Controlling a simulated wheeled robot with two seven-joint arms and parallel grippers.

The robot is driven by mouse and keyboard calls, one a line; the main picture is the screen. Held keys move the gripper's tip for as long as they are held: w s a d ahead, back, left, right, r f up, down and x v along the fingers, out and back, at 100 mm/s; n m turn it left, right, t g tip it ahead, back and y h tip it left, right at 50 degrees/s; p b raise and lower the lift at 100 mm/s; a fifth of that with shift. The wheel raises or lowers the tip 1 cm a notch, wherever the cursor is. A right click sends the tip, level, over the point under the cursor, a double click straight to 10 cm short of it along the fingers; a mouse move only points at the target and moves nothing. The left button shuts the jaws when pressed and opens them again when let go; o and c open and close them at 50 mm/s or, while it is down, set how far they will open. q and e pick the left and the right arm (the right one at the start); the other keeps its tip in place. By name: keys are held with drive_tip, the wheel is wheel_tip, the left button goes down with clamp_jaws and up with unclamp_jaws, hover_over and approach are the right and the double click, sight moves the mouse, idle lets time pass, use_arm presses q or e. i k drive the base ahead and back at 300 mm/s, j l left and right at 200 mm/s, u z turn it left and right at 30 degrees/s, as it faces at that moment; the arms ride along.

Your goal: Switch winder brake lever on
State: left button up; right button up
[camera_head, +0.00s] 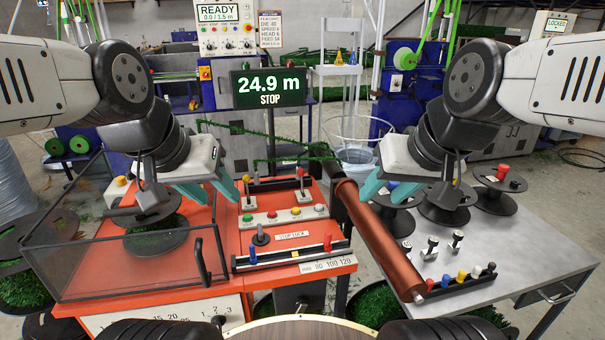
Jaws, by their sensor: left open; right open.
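The orange winder machine (190,265) stands in front of me. Its top panel has two upright levers, a left lever (248,198) and a right lever (302,180), with coloured buttons (284,214) between and below them. A dark knob lever (261,237) stands beside a label reading STOP LOCK (292,235). I cannot tell which of these is the brake lever. My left gripper (219,198) is open and empty, above the panel's left side, apart from the left lever. My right gripper (382,199) is open and empty, right of the copper-coloured roller.
A clear-walled box (70,270) with a dark spool is on the left. A copper-coloured roller (378,240) slants between the machine and a grey table (510,245) with several spools and small levers. A display (268,88) reads 24.9 m STOP. Green wire crosses above the panel.

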sight(301, 172)
drive_tip(key=j+z, duration=0.25)
drive_tip(key=j, duration=0.45)
drive_tip(key=j+z, duration=0.3)
drive_tip(key=j, duration=0.35)
drive_tip(key=k+j+z, duration=0.2)
drive_tip(key=j, duration=0.2)
drive_tip(key=j+z, duration=0.15)
drive_tip(key=j, duration=0.3)
drive_tip(key=k+j+z, duration=0.2)
drive_tip(key=j, duration=0.2)
drive_tip(key=i+l+u, duration=0.15)
drive_tip(key=l+u, duration=0.25)
drive_tip(key=i+l+u, duration=0.15)
drive_tip(key=u, duration=0.3)
drive_tip(key=l+u, duration=0.4)
